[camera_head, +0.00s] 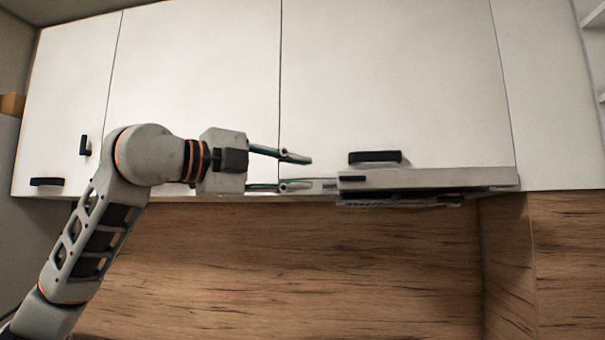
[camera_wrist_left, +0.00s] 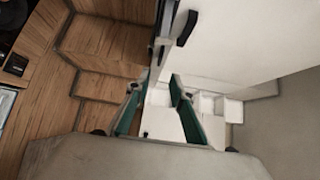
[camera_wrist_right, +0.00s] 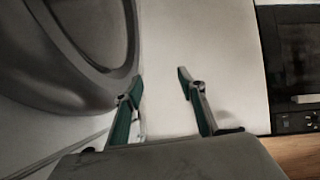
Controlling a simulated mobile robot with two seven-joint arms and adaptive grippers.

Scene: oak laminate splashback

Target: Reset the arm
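My left arm comes in from the left in the head view. My left gripper (camera_head: 300,172) is open and empty, in front of the lower edge of the white wall cabinets and just left of the range hood (camera_head: 430,180). Its two fingers also show apart in the left wrist view (camera_wrist_left: 160,85), with nothing between them. My right gripper does not show in the head view. In the right wrist view, my right gripper (camera_wrist_right: 160,80) is open and empty, in front of a white panel (camera_wrist_right: 200,35).
White cabinets (camera_head: 200,80) with black handles (camera_head: 375,157) span the wall above a wooden splashback (camera_head: 300,260). In the right wrist view, a round grey appliance door (camera_wrist_right: 70,50) is at the left, and a dark oven (camera_wrist_right: 300,60) is at the right.

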